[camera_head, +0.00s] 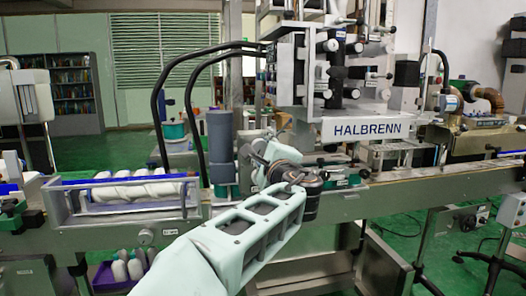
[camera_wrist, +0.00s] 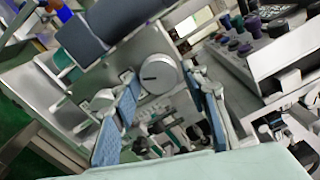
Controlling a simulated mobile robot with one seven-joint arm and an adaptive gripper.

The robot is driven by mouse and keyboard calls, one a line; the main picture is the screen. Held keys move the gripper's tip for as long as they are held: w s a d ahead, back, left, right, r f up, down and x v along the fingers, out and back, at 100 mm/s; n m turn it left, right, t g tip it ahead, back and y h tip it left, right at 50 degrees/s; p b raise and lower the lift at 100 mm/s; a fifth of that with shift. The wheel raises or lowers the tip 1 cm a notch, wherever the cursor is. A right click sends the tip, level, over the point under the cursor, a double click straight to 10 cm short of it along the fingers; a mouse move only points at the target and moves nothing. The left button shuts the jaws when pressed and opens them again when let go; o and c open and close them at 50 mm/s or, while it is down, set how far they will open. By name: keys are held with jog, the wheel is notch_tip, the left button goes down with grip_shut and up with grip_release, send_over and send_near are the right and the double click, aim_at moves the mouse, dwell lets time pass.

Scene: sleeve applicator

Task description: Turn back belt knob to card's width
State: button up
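In the wrist view a round grey knob (camera_wrist: 158,75) with a dark pointer line sits on a metal block, between and beyond my fingertips. My gripper (camera_wrist: 162,82) is open, with blue-padded fingers on either side of the knob; I cannot tell whether they touch it. A second, smaller round knob (camera_wrist: 101,99) is partly hidden behind the left finger. In the head view my gripper (camera_head: 262,153) is beside the grey roller, and my arm hides the knobs. I cannot tell which knob is the back one. No readable width card shows.
A dark grey vertical roller (camera_head: 221,145) stands just left of my gripper; it also shows in the wrist view (camera_wrist: 110,20). The HALBRENN machine head (camera_head: 365,129) is to the right. White bottles (camera_head: 135,190) lie on the left conveyor section.

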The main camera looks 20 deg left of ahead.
jog(key=shift+o, duration=0.6)
jog(key=shift+s+d, duration=0.1)
jog(key=shift+s, duration=0.15)
jog(key=v, duration=0.7)
